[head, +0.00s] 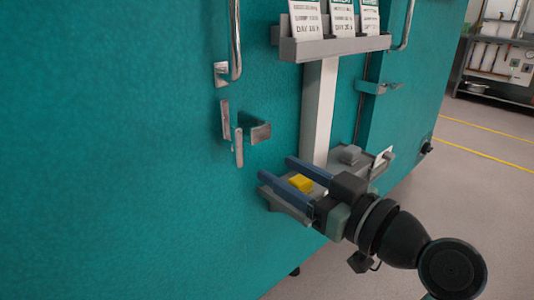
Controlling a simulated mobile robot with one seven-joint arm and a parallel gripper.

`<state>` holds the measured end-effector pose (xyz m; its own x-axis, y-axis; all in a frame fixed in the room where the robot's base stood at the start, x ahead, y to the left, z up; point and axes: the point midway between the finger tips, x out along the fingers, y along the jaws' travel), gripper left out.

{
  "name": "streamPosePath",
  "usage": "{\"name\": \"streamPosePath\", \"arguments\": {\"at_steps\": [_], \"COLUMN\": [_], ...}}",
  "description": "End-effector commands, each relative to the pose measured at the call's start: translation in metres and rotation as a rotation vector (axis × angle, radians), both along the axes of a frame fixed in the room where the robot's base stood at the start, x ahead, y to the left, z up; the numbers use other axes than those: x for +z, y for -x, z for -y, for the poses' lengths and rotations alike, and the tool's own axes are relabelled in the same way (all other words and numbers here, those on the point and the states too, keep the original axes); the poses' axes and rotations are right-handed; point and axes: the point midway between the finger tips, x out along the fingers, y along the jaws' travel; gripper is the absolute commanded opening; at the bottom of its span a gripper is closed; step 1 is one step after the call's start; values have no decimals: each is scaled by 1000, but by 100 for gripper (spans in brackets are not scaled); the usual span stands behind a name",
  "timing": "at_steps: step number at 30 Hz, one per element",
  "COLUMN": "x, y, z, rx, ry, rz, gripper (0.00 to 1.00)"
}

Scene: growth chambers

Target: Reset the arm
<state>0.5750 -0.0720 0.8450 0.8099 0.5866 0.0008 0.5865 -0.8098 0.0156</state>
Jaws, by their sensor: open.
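My gripper (284,173) is at the lower middle of the head view, at the end of my dark arm that reaches in from the lower right. Its two long blue-grey fingers point left toward the teal chamber wall and are spread apart. A small yellow block (301,183) shows in the gap between the fingers. It seems to rest on a grey shelf (290,210) below them. I cannot tell whether a finger touches it.
A teal chamber front (120,150) fills the left, with a metal latch (240,132) and a vertical handle (236,40). A white post (320,110) carries a grey card rack (335,47). A grey block (350,154) sits on the low shelf's right part. Open floor (480,190) lies right.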

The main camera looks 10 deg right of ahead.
Motion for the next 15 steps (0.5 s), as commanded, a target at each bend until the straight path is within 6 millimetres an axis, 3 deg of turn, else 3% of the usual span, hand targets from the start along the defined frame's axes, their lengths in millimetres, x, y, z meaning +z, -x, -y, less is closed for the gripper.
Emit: {"name": "streamPosePath", "arguments": {"at_steps": [15], "x": [5], "y": [4], "z": [1], "rx": [-14], "ry": [5], "rz": [4], "gripper": [56]}}
